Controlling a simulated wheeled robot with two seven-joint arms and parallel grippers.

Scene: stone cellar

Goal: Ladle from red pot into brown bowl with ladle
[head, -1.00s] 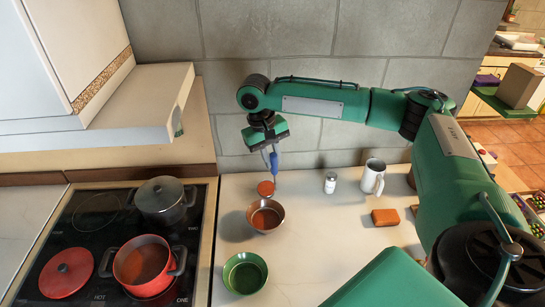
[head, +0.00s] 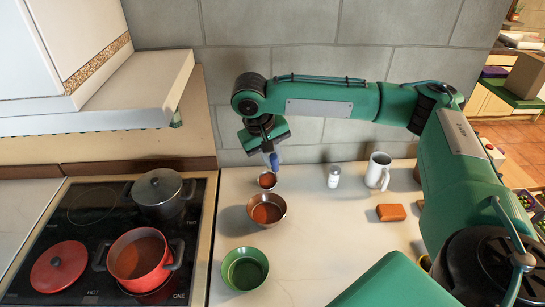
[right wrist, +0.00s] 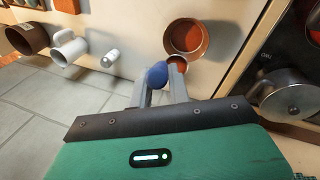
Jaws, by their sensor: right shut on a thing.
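My right gripper (head: 270,152) is shut on the blue handle of the ladle (head: 267,180). The ladle's bowl looks reddish-brown inside and hangs just behind the brown bowl (head: 282,220), which holds reddish-brown contents. In the right wrist view the fingers (right wrist: 160,90) grip the blue handle, and the ladle's cup (right wrist: 178,64) overlaps the edge of the brown bowl (right wrist: 170,45). I cannot tell whether they touch. The red pot (head: 167,267) stands on the cooktop at left with reddish-brown contents. My left gripper is not in view.
A green bowl (head: 245,287) stands in front of the brown bowl. A white shaker (head: 334,178), a white mug (head: 384,170) and an orange-brown block (head: 391,212) are to the right. A dark lidded pot (head: 157,208) and a red lid (head: 58,266) are on the cooktop.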

